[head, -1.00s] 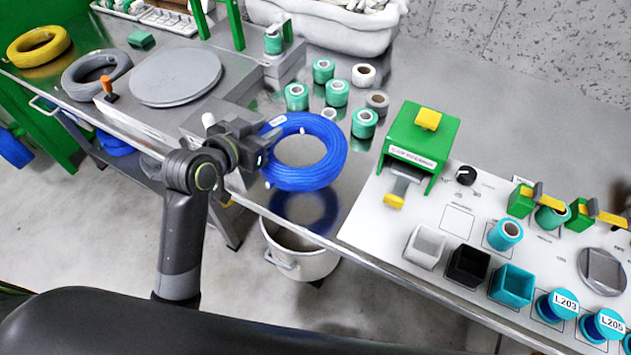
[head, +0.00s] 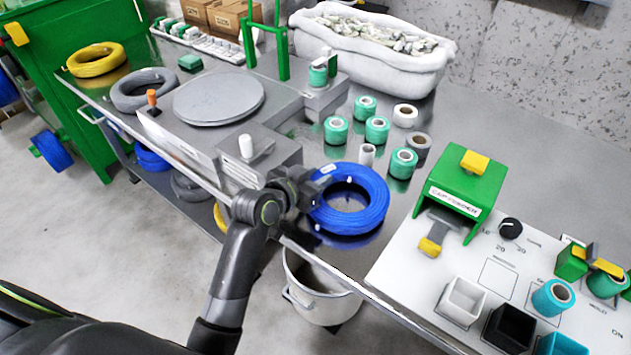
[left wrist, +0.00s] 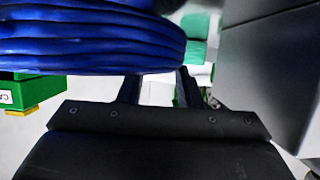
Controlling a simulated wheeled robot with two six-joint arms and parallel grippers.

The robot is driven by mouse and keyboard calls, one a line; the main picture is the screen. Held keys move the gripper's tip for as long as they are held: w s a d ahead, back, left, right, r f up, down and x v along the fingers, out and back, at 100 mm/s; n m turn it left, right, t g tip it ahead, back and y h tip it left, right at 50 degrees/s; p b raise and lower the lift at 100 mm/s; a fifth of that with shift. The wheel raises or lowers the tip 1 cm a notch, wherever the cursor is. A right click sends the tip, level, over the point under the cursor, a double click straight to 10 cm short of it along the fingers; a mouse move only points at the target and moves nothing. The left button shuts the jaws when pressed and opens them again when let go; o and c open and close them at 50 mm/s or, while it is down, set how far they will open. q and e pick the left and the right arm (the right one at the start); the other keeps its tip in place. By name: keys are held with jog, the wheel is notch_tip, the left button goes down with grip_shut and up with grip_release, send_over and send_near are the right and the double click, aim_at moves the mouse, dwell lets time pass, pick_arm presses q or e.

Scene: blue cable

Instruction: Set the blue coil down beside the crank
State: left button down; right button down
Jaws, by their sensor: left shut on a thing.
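The blue coil (head: 372,219) is level at the front edge of the steel table, just right of the grey machine. A thin dark reflection shows below it, and I cannot tell whether it touches the table. My left gripper (head: 316,190) is shut on the coil's left side. In the left wrist view the coil's strands (left wrist: 90,40) fill the upper left, by the fingers (left wrist: 158,84). The crank seems to be the white-knobbed handle (head: 247,147) on the grey machine, left of the coil. My right gripper is not in view.
Several green and white rolls (head: 376,130) stand behind the coil. A green box (head: 457,195) on a white panel is to the right. The round grey plate (head: 218,97) is left. A pot (head: 318,295) stands below the table edge. Bare steel lies between coil and green box.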

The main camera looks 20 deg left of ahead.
pick_arm(q)
jog(key=shift+f, duration=0.45)
jog(key=c, duration=1)
grip_release()
jog(key=shift+c, duration=0.2)
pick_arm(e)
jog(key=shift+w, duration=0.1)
pick_arm(q)
jog(key=shift+s, duration=0.1)
jog(key=p+v, duration=0.1)
jog(key=v, duration=1)
jog(key=shift+s+a+r, duration=0.1)
jog(key=shift+s+r, duration=0.1)
jog(key=shift+s, duration=0.15)
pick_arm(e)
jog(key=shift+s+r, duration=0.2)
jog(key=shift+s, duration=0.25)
